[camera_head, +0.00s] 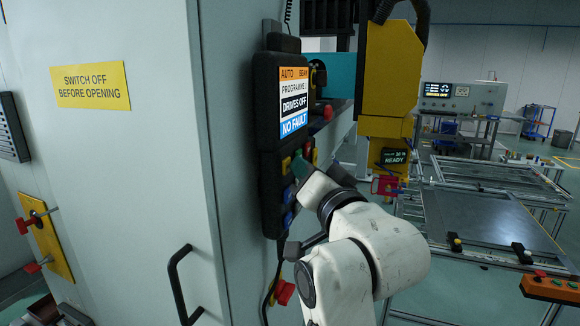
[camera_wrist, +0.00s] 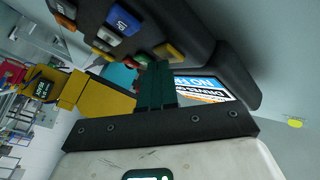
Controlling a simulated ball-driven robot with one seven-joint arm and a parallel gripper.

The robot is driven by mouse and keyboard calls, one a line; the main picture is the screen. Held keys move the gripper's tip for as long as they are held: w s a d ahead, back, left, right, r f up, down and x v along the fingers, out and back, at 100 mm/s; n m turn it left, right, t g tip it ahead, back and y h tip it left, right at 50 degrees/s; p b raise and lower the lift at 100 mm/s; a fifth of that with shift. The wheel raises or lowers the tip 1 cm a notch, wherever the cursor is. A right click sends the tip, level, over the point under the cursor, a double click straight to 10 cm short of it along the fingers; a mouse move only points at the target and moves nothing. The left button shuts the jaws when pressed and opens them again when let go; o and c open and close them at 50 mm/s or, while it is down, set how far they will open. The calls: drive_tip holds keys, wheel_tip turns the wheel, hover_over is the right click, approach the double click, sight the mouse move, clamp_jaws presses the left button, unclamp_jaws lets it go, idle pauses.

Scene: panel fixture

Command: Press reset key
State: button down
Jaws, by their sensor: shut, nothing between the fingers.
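Below the screen are coloured keys, partly hidden by my arm.
The cabinet (camera_head: 130,150) has a black handle (camera_head: 180,285) low down. Beyond is a metal frame table (camera_head: 490,220). A red knob (camera_head: 284,291) sits below the pendant.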

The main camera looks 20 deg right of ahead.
idle(0.4)
drive_tip(key=shift+s+d+p, duration=0.3)
drive_tip(key=shift+s+d, duration=0.2)
drive_tip(key=shift+d, duration=0.1)
drive_tip(key=s+d, duration=0.1)
drive_tip(key=d, duration=0.1)
drive_tip(key=s+d+p, duration=0.1)
drive_tip(key=s+d, duration=0.1)
idle(0.5)
drive_tip(key=shift+f, duration=0.1)
idle(0.4)
